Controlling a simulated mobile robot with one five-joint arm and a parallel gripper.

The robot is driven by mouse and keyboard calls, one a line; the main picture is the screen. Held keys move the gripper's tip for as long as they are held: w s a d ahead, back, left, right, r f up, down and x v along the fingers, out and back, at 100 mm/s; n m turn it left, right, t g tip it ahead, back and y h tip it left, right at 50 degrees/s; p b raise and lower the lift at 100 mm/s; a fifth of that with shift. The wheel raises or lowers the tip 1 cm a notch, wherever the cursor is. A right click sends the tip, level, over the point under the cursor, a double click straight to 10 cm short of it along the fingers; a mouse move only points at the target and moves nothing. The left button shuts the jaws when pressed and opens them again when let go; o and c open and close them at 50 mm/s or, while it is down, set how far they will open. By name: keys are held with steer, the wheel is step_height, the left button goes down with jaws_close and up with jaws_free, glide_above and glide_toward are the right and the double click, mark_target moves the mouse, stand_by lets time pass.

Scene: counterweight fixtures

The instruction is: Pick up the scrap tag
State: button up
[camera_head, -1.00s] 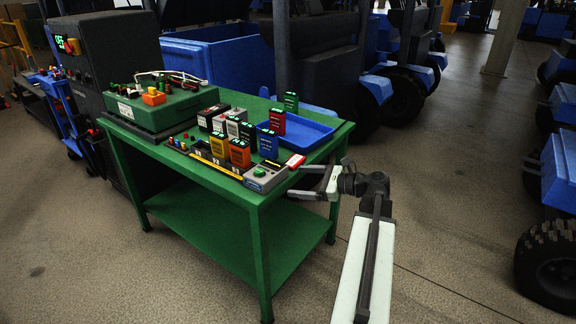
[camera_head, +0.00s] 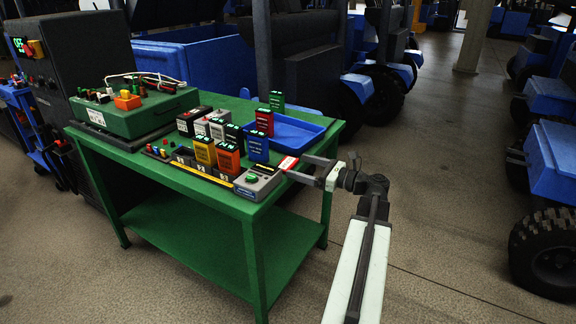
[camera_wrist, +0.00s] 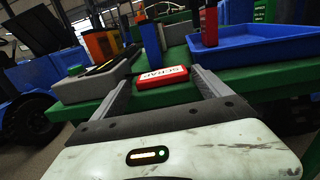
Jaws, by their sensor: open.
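The scrap tag (camera_wrist: 162,77) is a small red block with a white label reading SCRAP. It lies on the right front edge of the green table (camera_wrist: 88,108), and it also shows in the head view (camera_head: 288,163). My gripper (camera_wrist: 162,83) is open, with one finger on each side of the tag in the wrist view. In the head view my gripper (camera_head: 302,168) reaches in from the right at the table's edge. I cannot tell whether either finger touches the tag.
A grey device with a green button (camera_head: 258,181) stands just left of the tag. Several coloured batteries (camera_head: 230,156) stand behind it. A blue tray (camera_head: 302,126) lies at the table's right back. Open floor (camera_head: 430,230) is to the right.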

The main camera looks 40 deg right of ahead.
mark_target(294, 165)
steer(key=x, duration=0.5)
steer(key=shift+f, duration=0.15)
steer(key=c, duration=1)
step_height(294, 165, up, 10)
steer(key=p, duration=1)
